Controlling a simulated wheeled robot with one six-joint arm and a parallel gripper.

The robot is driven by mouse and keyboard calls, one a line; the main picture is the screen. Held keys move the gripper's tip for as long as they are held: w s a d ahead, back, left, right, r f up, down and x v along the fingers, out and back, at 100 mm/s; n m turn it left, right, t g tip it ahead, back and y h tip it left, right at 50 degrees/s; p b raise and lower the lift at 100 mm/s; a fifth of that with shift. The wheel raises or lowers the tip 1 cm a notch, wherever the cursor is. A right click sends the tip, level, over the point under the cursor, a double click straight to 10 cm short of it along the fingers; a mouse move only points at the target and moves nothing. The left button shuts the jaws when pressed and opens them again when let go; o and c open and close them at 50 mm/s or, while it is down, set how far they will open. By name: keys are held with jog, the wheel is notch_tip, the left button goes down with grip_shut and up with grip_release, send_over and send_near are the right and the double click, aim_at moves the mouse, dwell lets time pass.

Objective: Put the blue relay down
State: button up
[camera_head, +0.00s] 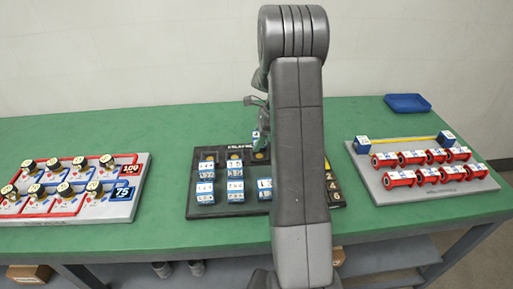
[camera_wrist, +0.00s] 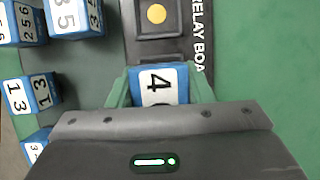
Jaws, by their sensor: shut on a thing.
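My gripper (camera_wrist: 159,92) is shut on a blue relay (camera_wrist: 165,80), a blue block with a white top marked with a 4 and a second, partly hidden digit. In the head view the held relay (camera_head: 256,136) is at the back edge of the dark relay board (camera_head: 213,211), near the top-row sockets. Whether it touches the board cannot be told. A socket with a yellow disc (camera_wrist: 157,14) is empty ahead of the relay in the wrist view. My arm hides the right part of the board.
Several other blue relays (camera_head: 205,188) stand on the board in rows. A board with red and blue lines and knobs (camera_head: 133,195) is at left. A grey board with red spools (camera_head: 456,193) is at right. A blue tray (camera_head: 408,103) lies at the back right. The green table between boards is clear.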

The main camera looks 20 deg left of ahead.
jog(key=shift+f, duration=1.8)
jog(key=shift+f, duration=0.1)
jog(key=o, duration=1.1)
jog(key=shift+c, duration=0.2)
jog(key=v, duration=1.2)
